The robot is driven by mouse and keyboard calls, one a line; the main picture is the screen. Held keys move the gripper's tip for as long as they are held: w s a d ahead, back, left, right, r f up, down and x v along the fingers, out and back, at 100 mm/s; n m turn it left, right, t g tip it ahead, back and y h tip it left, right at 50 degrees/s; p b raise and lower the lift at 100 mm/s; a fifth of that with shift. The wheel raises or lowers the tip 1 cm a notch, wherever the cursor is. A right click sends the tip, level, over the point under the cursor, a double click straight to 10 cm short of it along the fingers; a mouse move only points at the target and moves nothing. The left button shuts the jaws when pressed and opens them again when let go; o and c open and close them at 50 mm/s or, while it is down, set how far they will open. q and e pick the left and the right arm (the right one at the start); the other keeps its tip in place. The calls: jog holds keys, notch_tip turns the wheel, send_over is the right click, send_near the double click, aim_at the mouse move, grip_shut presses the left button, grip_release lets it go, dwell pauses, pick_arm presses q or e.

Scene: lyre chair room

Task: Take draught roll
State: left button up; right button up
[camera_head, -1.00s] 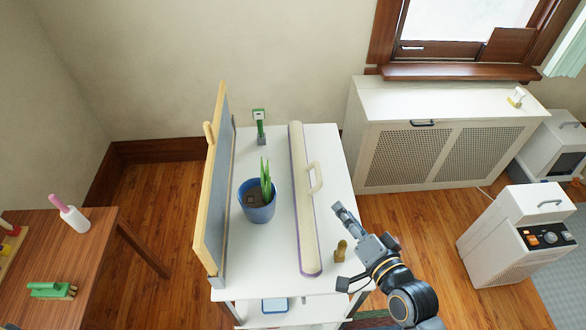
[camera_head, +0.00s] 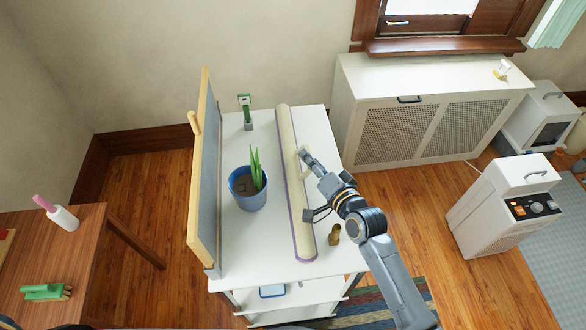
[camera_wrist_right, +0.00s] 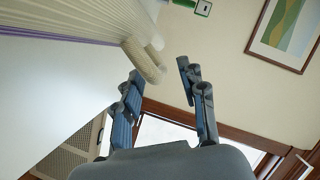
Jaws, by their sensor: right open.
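The draught roll (camera_head: 296,190) is a long cream roll with purple edging and a loop handle on its right side. It lies lengthwise on the white table (camera_head: 265,255). My right gripper (camera_head: 308,160) is open at the handle, over the table's right part, and partly covers the handle in the head view. In the right wrist view the roll (camera_wrist_right: 65,16) is at the upper left. Its handle (camera_wrist_right: 143,60) is just ahead of the open, empty fingers (camera_wrist_right: 160,78), nearer the left finger. I cannot tell whether they touch. My left gripper is out of view.
A blue pot with a plant (camera_head: 249,195) stands left of the roll, and a tall framed board (camera_head: 209,170) stands at the table's left edge. A small brown object (camera_head: 335,234) is near my right forearm. A white radiator cabinet (camera_head: 425,75) stands behind.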

jog(key=shift+x, duration=1.55)
jog(key=shift+d, duration=0.1)
grip_shut()
